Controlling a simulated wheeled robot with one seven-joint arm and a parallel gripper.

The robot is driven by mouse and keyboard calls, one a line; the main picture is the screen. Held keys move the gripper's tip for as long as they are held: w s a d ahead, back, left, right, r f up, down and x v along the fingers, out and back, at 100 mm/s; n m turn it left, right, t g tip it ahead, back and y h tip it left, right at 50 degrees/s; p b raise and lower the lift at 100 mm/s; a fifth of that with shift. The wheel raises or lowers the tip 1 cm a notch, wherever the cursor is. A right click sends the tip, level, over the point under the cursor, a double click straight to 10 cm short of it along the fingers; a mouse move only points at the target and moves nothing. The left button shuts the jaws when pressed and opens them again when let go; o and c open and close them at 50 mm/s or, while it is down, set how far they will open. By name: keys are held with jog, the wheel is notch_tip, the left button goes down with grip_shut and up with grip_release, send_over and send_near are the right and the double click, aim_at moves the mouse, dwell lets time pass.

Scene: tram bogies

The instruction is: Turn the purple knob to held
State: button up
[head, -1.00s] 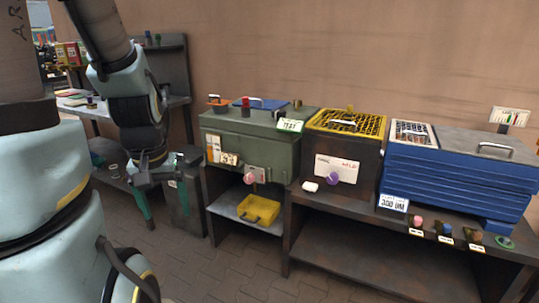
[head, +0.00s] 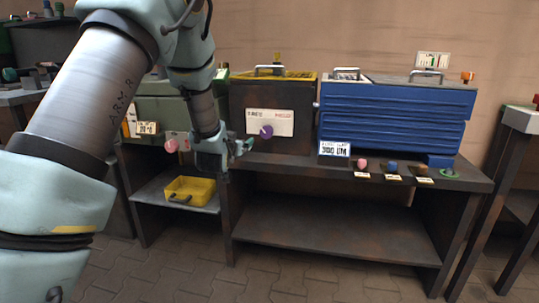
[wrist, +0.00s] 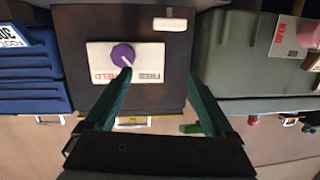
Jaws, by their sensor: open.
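The purple knob (head: 266,131) sits on a white plate (head: 284,122) on the front of a dark brown box with a yellow mesh top. In the wrist view, which is upside down, the knob (wrist: 122,55) has a white pointer aimed lower right, toward the black-lettered side; red lettering is on the other side. My gripper (head: 243,148) is left of the knob and a little lower in the head view. In the wrist view its green fingers (wrist: 160,74) are spread and empty, the left fingertip close to the knob's image. Contact cannot be told.
The lower shelf is clear.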

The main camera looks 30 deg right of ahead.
aim_at(266, 135)
jog(key=s+d+f+m+h+b, duration=0.1)
jog(key=s+d+f+h+b, duration=0.1)
jog(key=d, duration=0.4)
jog(key=shift+t, duration=0.3)
jog(key=x, duration=1.1)
jog(key=shift+s+d+r, duration=0.15)
jog(key=shift+d+r, duration=0.1)
jog(key=shift+c, duration=0.3)
jog(key=c, duration=1.3)
